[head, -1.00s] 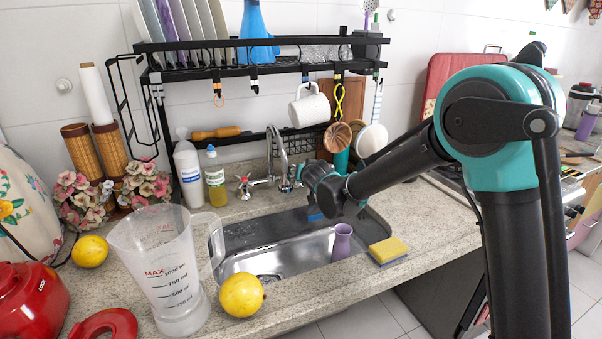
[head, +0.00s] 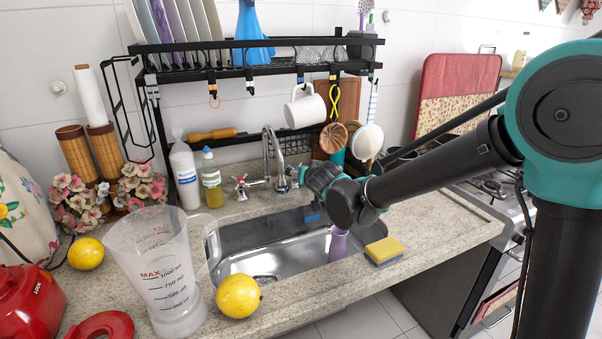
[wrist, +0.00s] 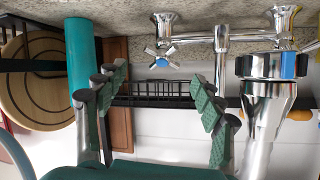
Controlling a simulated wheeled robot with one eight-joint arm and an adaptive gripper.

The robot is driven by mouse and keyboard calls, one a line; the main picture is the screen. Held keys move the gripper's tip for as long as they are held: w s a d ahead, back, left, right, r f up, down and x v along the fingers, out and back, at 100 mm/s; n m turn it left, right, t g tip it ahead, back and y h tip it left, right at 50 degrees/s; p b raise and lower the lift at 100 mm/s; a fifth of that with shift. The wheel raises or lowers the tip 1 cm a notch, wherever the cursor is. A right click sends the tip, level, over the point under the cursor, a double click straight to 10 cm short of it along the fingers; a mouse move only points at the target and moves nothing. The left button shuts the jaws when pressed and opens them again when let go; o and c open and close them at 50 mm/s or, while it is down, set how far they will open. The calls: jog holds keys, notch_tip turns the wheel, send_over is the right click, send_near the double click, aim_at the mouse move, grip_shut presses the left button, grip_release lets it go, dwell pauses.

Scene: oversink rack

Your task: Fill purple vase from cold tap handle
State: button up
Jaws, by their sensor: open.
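The purple vase (head: 338,244) stands in the sink basin near its right side, its top partly hidden behind my arm. The chrome tap (head: 268,155) rises behind the sink; in the wrist view its large chrome body (wrist: 262,110) is at the right. The cold tap handle, a cross with a blue centre, shows in the wrist view (wrist: 162,56), just beyond the gap between my fingers. My gripper (wrist: 160,88) is open and empty, fingers apart, not visibly touching the handle. In the head view the fingers are mostly hidden by my wrist, right of the tap.
The steel sink (head: 232,268) is otherwise clear. A yellow sponge (head: 384,250) lies at its right edge. A black rack (head: 262,72) with a hanging white mug (head: 305,108) stands over the tap. A measuring jug (head: 160,275) and a lemon (head: 238,296) are at front left.

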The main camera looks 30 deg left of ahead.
jog(key=shift+v, duration=1.25)
jog(key=shift+s+d, duration=0.1)
